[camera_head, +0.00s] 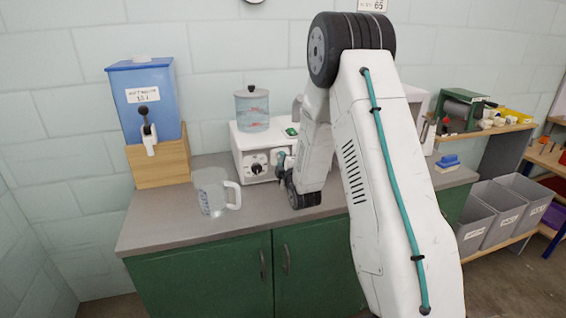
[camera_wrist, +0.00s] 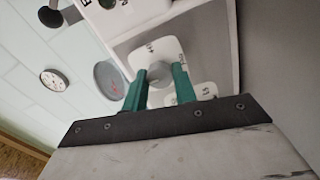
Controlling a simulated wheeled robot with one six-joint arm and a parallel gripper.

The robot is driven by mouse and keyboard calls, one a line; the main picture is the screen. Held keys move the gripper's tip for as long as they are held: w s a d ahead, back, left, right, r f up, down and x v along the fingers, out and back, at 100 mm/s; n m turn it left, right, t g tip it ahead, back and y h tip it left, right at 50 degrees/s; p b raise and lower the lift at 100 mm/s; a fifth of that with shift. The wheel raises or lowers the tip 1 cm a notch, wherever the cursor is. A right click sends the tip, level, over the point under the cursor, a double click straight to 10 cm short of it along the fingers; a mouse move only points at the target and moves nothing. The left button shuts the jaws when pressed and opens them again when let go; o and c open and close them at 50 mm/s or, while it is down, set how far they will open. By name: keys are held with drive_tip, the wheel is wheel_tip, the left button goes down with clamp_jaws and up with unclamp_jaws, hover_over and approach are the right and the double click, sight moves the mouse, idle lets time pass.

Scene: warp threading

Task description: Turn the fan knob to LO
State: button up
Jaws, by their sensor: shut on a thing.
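A white appliance (camera_head: 240,150) stands on the counter against the wall. A dark knob (camera_head: 256,168) with markings around it shows on the left of its front. In the wrist view, a round grey knob (camera_wrist: 160,69) sits on a white marked plate (camera_wrist: 156,47). The small lettering there is too blurred to read surely, so I cannot tell its setting. My gripper (camera_wrist: 157,83) has its teal fingers closed on either side of this grey knob. In the head view my gripper (camera_head: 281,160) is at the appliance's front, and my arm hides the right part of it.
A clear jug (camera_head: 212,192) stands on the counter left of my gripper. A blue dispenser (camera_head: 148,98) on a wooden base is at the far left. A clear container (camera_head: 252,110) stands on the appliance. Grey bins (camera_head: 483,215) are at the right. The counter's front left is clear.

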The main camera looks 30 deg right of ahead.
idle(0.4)
drive_tip(key=o, duration=1)
drive_tip(key=shift+c, duration=0.2)
drive_tip(key=v, duration=0.7)
drive_tip(key=shift+s, duration=0.35)
drive_tip(key=shift+a, duration=0.15)
